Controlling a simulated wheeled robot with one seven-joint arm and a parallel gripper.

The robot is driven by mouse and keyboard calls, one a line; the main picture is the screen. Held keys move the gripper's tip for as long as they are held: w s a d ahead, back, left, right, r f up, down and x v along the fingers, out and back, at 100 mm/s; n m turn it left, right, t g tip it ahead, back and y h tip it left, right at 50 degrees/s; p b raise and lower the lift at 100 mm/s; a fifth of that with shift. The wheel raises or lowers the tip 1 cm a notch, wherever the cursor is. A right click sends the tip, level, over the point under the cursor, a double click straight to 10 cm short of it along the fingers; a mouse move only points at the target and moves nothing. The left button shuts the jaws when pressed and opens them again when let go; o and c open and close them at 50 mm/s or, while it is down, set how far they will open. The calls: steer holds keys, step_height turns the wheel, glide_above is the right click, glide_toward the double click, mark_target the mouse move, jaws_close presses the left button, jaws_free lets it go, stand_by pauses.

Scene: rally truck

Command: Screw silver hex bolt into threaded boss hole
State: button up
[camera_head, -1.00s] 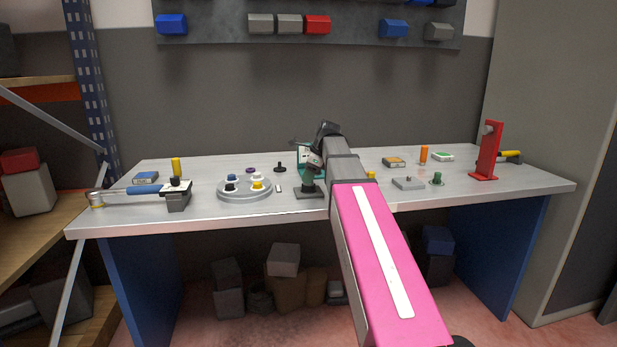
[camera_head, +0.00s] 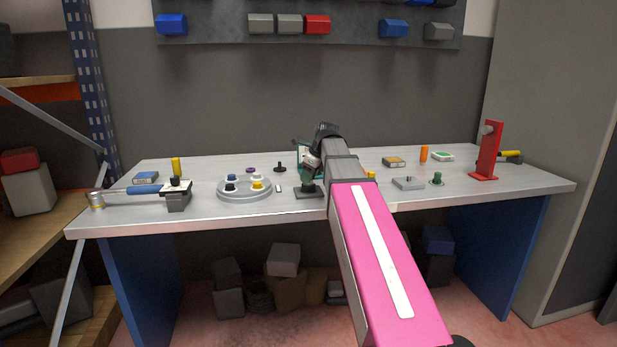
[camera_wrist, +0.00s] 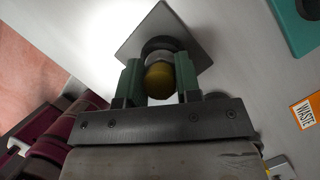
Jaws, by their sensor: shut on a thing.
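In the wrist view my gripper (camera_wrist: 158,62) has its two green fingers shut on a silver piece (camera_wrist: 158,58) with a yellow rounded end (camera_wrist: 160,82), seemingly the silver hex bolt. It is in line with a dark round boss (camera_wrist: 154,43) on a grey square plate (camera_wrist: 150,24). The held piece looks close against the boss; the hole and threads are hidden, so I cannot tell how deep it sits. In the head view the plate (camera_head: 303,195) lies near the table's front edge, with my gripper (camera_head: 309,176) directly above it.
A round grey tray (camera_head: 244,195) with several coloured knobs stands left of the plate. A clamp-like tool (camera_head: 177,194) is farther left. A red stand (camera_head: 488,152) is at the right. A box marked WASTE (camera_wrist: 306,111) lies right in the wrist view.

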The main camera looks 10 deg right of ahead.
steer(key=shift+m+t, duration=0.3)
steer(key=shift+m, duration=0.6)
steer(key=shift+h, duration=0.3)
steer(key=shift+m+h, duration=0.3)
steer(key=shift+m, duration=0.5)
steer(key=shift+m+t, duration=0.4)
steer(key=shift+m, duration=0.5)
steer(key=o, duration=0.8)
